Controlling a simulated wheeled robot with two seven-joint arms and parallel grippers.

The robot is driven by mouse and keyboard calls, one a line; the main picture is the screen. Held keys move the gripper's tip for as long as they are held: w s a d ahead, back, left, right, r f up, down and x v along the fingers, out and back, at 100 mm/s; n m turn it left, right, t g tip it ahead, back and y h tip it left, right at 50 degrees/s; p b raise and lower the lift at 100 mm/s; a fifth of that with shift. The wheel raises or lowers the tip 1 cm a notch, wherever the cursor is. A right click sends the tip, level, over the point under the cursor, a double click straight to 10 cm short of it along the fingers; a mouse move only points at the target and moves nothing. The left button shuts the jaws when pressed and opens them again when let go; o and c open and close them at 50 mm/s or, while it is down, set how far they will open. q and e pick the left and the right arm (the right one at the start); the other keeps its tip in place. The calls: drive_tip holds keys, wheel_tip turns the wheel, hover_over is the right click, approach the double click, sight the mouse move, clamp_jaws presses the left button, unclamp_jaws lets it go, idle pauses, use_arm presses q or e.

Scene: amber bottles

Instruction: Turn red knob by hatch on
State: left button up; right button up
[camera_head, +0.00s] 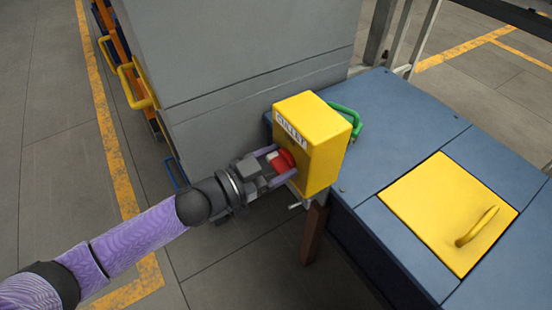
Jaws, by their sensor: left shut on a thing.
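The red knob (281,161) sticks out of the left face of a yellow box (322,150) with a small white label. My left gripper (277,163) reaches in from the left and is shut on the knob; its fingers hide part of it. The yellow hatch (437,213) with a curved handle (477,227) lies flat in the blue top, to the right of the box. The knob's turn angle cannot be made out. My right gripper is not in view.
The box stands at the left edge of a blue bench top (400,115). A green handle (348,117) is behind the box. A large grey cabinet (240,60) stands behind my left gripper. Open floor (60,180) with yellow lines lies to the left.

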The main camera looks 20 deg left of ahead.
use_arm(q)
drive_tip(key=m+p, duration=0.1)
drive_tip(key=m, duration=0.2)
drive_tip(key=shift+d+m+p, duration=0.1)
drive_tip(key=shift+m+p, duration=0.2)
drive_tip(key=shift+m, duration=0.1)
drive_tip(key=m+p, duration=0.1)
drive_tip(key=m, duration=0.2)
drive_tip(key=shift+s+m, duration=0.1)
drive_tip(key=shift+m, duration=0.2)
drive_tip(key=shift+f+m, duration=0.1)
drive_tip(key=shift+m, duration=0.8)
drive_tip(key=m, duration=0.3)
drive_tip(key=shift+f, duration=0.15)
drive_tip(key=shift+m, duration=1.2)
drive_tip(key=shift+d+f+m, duration=0.1)
drive_tip(key=shift+m, duration=0.5)
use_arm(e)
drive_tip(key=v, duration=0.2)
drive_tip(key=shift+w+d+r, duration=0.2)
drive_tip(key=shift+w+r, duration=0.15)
use_arm(q)
drive_tip(key=shift+m, duration=0.3)
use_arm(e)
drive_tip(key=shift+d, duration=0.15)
